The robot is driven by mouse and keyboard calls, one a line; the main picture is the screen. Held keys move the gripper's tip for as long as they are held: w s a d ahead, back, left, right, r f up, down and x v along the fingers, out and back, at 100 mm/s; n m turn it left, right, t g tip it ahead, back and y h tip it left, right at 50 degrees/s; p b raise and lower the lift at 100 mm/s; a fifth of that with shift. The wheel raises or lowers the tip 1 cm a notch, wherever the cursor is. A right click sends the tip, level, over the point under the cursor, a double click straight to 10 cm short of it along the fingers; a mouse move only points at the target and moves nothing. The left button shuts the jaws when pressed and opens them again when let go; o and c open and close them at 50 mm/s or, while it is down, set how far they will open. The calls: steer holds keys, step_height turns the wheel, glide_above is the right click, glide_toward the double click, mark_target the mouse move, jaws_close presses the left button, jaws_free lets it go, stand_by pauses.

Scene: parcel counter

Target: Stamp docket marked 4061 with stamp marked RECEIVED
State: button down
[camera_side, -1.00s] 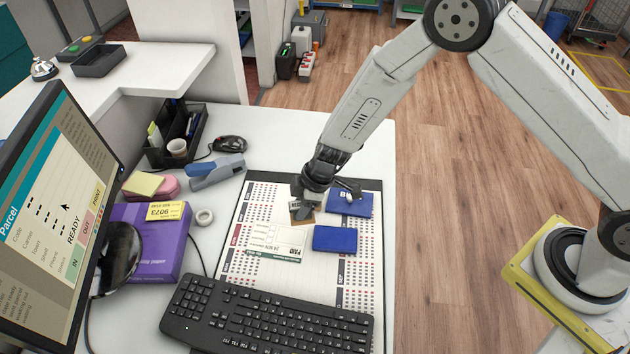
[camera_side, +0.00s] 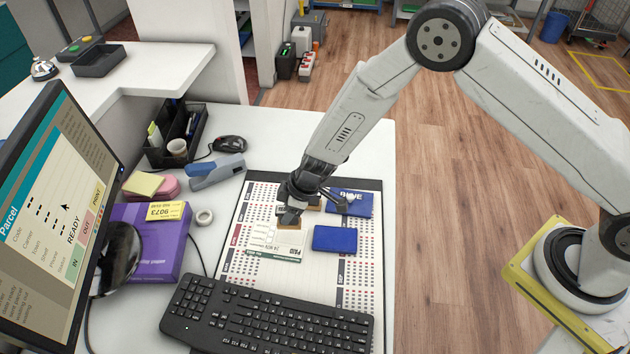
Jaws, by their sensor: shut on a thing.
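My gripper (camera_side: 292,204) is over the far edge of a white docket (camera_side: 275,242), which lies on the printed desk mat (camera_side: 228,262). It is shut on a small brown-based stamp (camera_side: 290,217), largely covered by the fingers. The stamp is at or just above the docket; I cannot tell whether it touches. Its marking is not readable. The docket has a dark green band and the word PAID near its right end; its number is too small to read. Another brown piece (camera_side: 314,205) shows just right of the gripper, partly hidden.
A blue pad marked BLUE (camera_side: 352,198) lies behind right of the gripper, partly covered by it. A plain blue pad (camera_side: 335,238) lies right of the docket. The keyboard (camera_side: 265,318) covers the mat's near end. A purple box (camera_side: 140,240) and stapler (camera_side: 216,171) stand left.

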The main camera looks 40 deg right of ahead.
mark_target(290, 223)
steer(key=shift+f, duration=1.95)
steer(key=shift+f, duration=0.4)
steer(key=shift+r, duration=3.05)
steer(key=shift+w, duration=0.1)
